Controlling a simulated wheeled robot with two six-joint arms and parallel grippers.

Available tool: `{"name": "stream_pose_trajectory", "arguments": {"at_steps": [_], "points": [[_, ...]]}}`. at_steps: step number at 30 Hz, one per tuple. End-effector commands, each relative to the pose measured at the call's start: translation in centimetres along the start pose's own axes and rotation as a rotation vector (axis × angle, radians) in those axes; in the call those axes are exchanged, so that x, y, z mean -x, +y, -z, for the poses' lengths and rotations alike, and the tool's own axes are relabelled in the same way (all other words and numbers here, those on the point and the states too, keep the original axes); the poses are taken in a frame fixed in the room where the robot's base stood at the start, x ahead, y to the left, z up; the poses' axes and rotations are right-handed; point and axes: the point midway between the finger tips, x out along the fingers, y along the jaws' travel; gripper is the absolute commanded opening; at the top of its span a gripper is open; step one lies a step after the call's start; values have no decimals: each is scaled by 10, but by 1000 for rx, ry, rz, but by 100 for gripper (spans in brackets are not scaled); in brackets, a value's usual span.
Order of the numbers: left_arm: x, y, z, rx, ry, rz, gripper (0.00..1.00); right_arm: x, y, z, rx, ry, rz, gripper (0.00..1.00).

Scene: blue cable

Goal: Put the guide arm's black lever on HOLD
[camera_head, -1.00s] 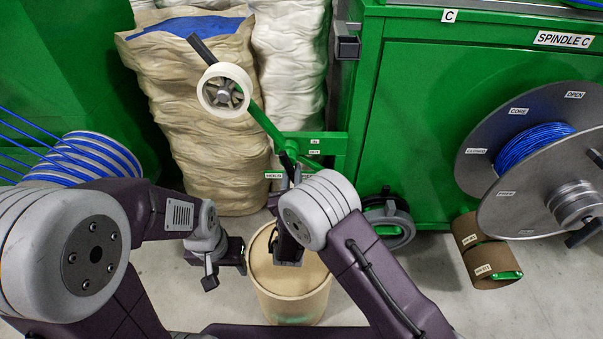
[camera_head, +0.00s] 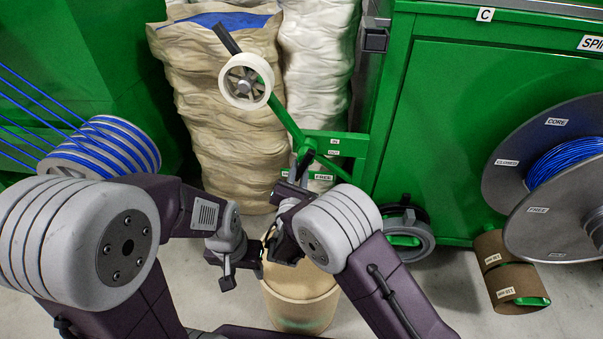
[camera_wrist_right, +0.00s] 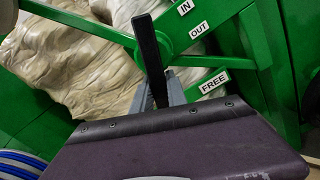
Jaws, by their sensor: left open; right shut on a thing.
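The green guide arm (camera_head: 289,122) slants up left from a green bracket and carries a pale roller. Its short black lever (camera_head: 304,163) hangs from the pivot, and it also stands in the middle of the right wrist view (camera_wrist_right: 150,50). My right gripper (camera_head: 293,188) is shut on the lever's lower end, its grey fingers also showing in the right wrist view (camera_wrist_right: 168,95). The FREE label (camera_head: 323,177) is right of the lever. HOLD cannot be read; my gripper and wrist cover that side. My left gripper (camera_head: 240,270) is open and empty, left of the right wrist.
A tan drum (camera_head: 300,300) stands below my grippers. Wrapped sacks (camera_head: 225,110) stand behind the guide arm. A green cabinet (camera_head: 440,130) and a grey reel (camera_head: 560,180) with blue cable are on the right. A blue-wound spool (camera_head: 105,145) is at left.

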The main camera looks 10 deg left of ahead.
Motion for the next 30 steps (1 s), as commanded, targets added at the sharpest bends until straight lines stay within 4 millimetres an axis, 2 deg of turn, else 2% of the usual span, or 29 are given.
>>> {"name": "stream_pose_trajectory", "arguments": {"at_steps": [20,21,23,30], "points": [[-3,0,0,0,0,0,53,1,2,2,-53,6,1,0],[-3,0,0,0,0,0,53,1,2,2,-52,6,1,27],[-3,0,0,0,0,0,53,1,2,2,-52,5,0,40],[-3,0,0,0,0,0,53,0,2,1,-52,2,0,40]]}}
